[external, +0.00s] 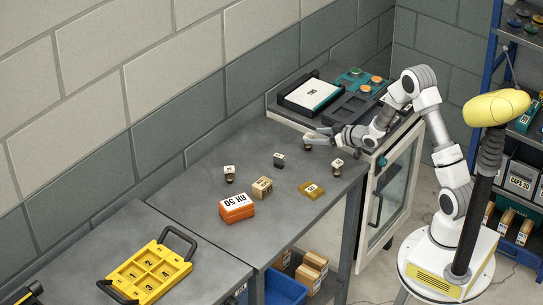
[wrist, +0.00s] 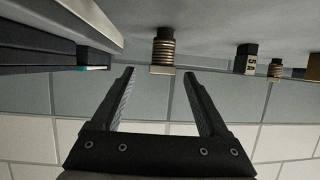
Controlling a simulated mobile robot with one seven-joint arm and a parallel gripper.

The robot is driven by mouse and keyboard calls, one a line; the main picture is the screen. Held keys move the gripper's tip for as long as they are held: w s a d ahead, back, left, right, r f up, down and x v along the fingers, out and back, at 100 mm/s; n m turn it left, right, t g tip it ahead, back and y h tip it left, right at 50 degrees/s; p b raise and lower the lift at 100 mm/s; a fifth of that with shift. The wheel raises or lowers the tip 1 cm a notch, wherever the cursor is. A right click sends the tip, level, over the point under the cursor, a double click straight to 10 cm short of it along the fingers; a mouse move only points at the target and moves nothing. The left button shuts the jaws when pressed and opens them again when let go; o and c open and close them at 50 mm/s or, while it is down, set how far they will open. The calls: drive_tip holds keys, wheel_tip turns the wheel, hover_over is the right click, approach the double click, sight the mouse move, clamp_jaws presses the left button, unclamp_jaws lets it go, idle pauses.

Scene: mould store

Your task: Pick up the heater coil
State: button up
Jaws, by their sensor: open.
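A small upright brass-coloured ribbed coil with a dark foot and a pale top, which looks like the heater coil (wrist: 163,50), stands on the bench straight ahead of my gripper (wrist: 160,73) in the wrist view. That view is upside down, with the bench at the top. The jaws are open and empty, and the coil appears between and beyond the fingertips, apart from them.
A black block (external: 279,159), a brown box (external: 262,188), an orange box (external: 237,207) and a gold piece (external: 311,190) stand on the bench (external: 200,190). A black case (external: 309,93) lies on the cabinet behind my gripper. A yellow tray (external: 150,272) is at front left.

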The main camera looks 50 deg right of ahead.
sight(310, 136)
drive_tip(key=shift+x, duration=1.9)
drive_tip(key=shift+a, duration=0.1)
clamp_jaws()
